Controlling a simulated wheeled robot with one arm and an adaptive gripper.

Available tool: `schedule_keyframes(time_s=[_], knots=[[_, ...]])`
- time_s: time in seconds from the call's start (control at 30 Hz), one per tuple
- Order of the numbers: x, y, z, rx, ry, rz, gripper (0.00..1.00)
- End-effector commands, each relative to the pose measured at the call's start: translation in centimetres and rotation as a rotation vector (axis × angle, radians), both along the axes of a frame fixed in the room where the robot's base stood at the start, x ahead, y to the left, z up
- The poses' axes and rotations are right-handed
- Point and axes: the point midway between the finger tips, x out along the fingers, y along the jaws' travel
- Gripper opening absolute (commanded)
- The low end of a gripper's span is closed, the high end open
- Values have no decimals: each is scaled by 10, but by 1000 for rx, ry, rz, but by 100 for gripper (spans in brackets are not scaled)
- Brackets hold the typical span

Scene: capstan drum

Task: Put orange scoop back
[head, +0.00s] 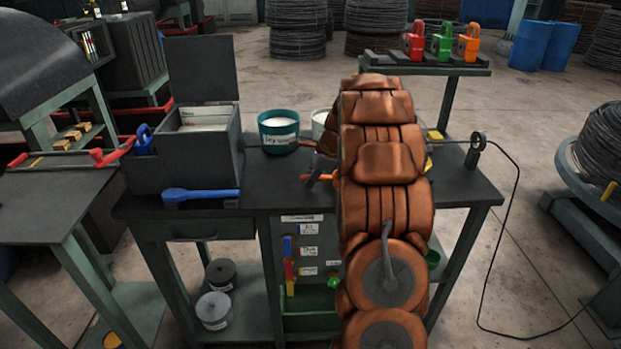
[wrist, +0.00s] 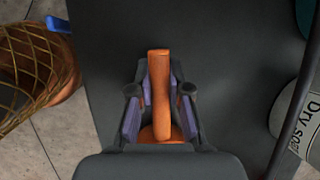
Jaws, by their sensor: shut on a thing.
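My gripper (head: 314,178) is shut on the orange scoop (head: 327,177), over the dark bench top (head: 262,190). In the wrist view the scoop's long orange handle (wrist: 159,88) stands between the two fingers (wrist: 158,105). A wider orange part shows at its lower end, partly hidden by the gripper body. A teal tub (head: 278,140) of white powder stands behind the gripper. A white tub (head: 319,120) beside it is partly hidden by my arm; its label in the wrist view (wrist: 296,132) reads "Dry soap". A blue scoop (head: 200,195) lies at the bench's front left.
A grey open box (head: 185,165) stands at the bench's left end, with a blue padlock-like item (head: 144,140) on its side. Red, green and orange items (head: 441,42) stand on a raised shelf at the back right. My arm hides the bench's middle right.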

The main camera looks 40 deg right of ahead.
Motion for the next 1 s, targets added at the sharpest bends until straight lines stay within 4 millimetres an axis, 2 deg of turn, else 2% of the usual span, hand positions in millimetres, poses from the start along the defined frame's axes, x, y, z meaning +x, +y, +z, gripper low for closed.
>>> schedule_keyframes(time_s=[0.1, 0.13, 0.37, 0.73, 0.87, 1.0], knots=[[0, 0, -3, 1, 1, 0, 0], [0, 0, -3, 0, 1, 1, 19], [0, 0, -2, 0, 1, 1, 42], [-1, 0, 2, 0, 0, 0, 42], [-7, -3, 14, -1, -1, 1, 42], [-16, -8, 37, -3, -2, 0, 42]])
